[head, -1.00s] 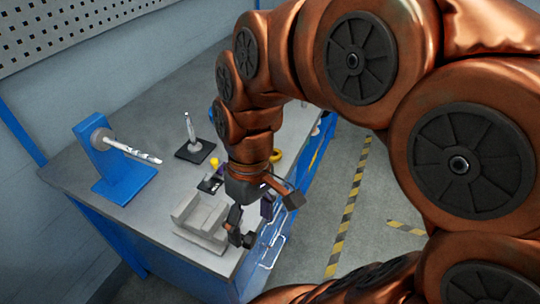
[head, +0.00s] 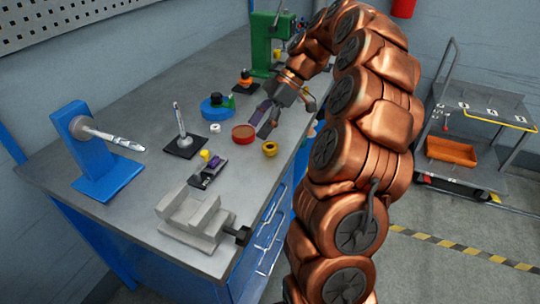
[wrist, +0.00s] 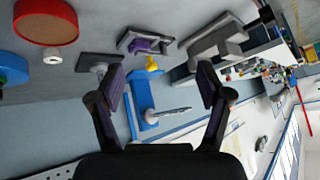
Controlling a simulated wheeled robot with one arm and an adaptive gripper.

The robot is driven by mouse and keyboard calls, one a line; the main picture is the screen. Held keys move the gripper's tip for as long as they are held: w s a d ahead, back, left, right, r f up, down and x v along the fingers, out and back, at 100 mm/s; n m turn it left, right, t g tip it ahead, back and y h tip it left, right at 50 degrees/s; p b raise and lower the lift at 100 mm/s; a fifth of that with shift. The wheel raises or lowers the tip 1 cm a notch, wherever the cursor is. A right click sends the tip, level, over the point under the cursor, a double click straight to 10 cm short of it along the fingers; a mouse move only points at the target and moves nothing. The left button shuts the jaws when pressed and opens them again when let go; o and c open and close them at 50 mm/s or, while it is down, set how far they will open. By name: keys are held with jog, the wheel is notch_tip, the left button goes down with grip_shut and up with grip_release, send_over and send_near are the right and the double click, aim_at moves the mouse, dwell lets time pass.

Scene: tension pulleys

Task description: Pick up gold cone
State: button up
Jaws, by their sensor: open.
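A small gold piece (head: 270,149) with a dark centre stands near the table's front edge in the head view; it looks like the gold cone. I cannot make it out in the wrist view. My gripper (head: 288,118) is just behind and above it, apart from it, with its fingers spread and nothing between them. In the wrist view, my gripper (wrist: 160,85) is also open and empty. A smaller yellow piece (head: 206,155) sits by a black and purple device to the left; it also shows in the wrist view (wrist: 152,63).
A red round dish (head: 243,133) stands beside the gold piece. A grey vise (head: 190,215), a blue stand with a drill bit (head: 95,155), a black-based spindle (head: 184,147) and a green machine (head: 268,45) share the grey table. A cart (head: 480,130) stands at right.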

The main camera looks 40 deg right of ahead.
jog(key=n+t+b, duration=0.1)
jog(key=n+t, duration=0.1)
send_near(270, 146)
jog(key=shift+w+a+f+y, duration=0.1)
jog(key=shift+a+f+y, duration=0.1)
jog(key=shift+a, duration=0.3)
jog(key=shift+w+a+f+y, duration=0.1)
jog(key=shift+a+f, duration=0.05)
jog(key=shift+a, duration=0.35)
jog(key=shift+x, duration=1.3)
jog(key=shift+s+a+f+p, duration=0.15)
jog(key=shift+a+f+p, duration=0.5)
jog(key=shift+a+f, duration=0.25)
jog(key=shift+x, duration=1.3)
jog(key=shift+d+f, duration=0.1)
jog(key=c, duration=1.3)
